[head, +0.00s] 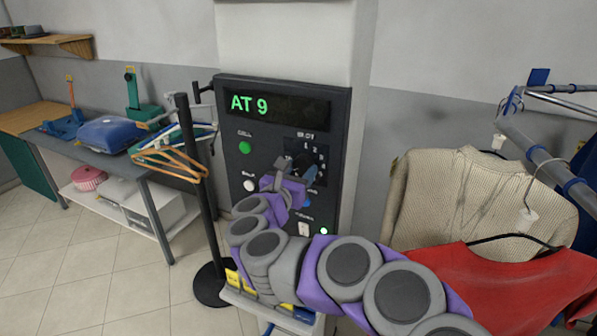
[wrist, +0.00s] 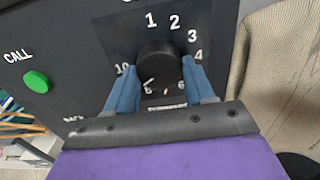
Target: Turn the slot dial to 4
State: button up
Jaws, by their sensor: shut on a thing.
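The slot dial is a round black knob (wrist: 158,62) ringed by white numbers, in the middle of the wrist view. The 1, 2, 3, 4 and 10 show clearly; the lower numbers are partly hidden by my gripper. A short white mark low on the knob points down-left, near the 8 or 9. My gripper (wrist: 159,70) is shut on the dial, a blue finger on each side. In the head view my gripper (head: 293,172) reaches the dark control panel (head: 231,170) and covers much of the dial. The panel's display (head: 250,104) reads "AT 9" in green.
A green CALL button (head: 245,147) and a white button (head: 249,185) sit left of the dial. A black post (head: 200,170) with hangers stands left of the panel. A garment rail (head: 540,150) with a beige sweater (head: 440,195) and red garment (head: 500,285) is at right.

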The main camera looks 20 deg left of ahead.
jog(key=shift+c, duration=1.2)
